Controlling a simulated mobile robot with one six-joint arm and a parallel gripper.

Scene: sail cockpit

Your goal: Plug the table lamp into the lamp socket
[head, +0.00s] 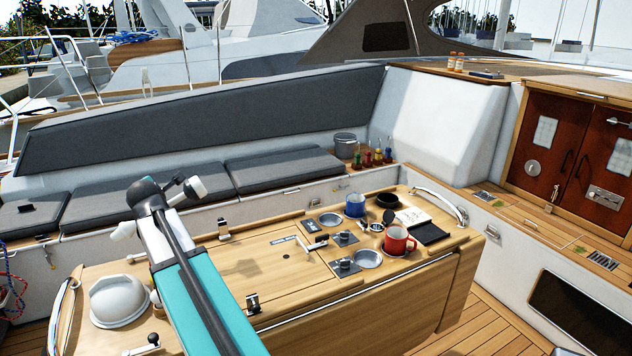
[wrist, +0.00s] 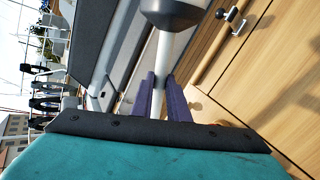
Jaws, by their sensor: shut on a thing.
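In the wrist view, my gripper's two purple fingers (wrist: 163,92) are shut around a white stem with a dark grey rounded end, which looks like the table lamp (wrist: 172,45). It is held above the deck area, with the wooden table (wrist: 285,70) to its right. In the head view my teal arm reaches up over the table's left part, and its fingertips cannot be made out.
A white dome (head: 118,302) stands at the left. Grey-cushioned seats (head: 140,198) run behind. The table's middle is fairly clear.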

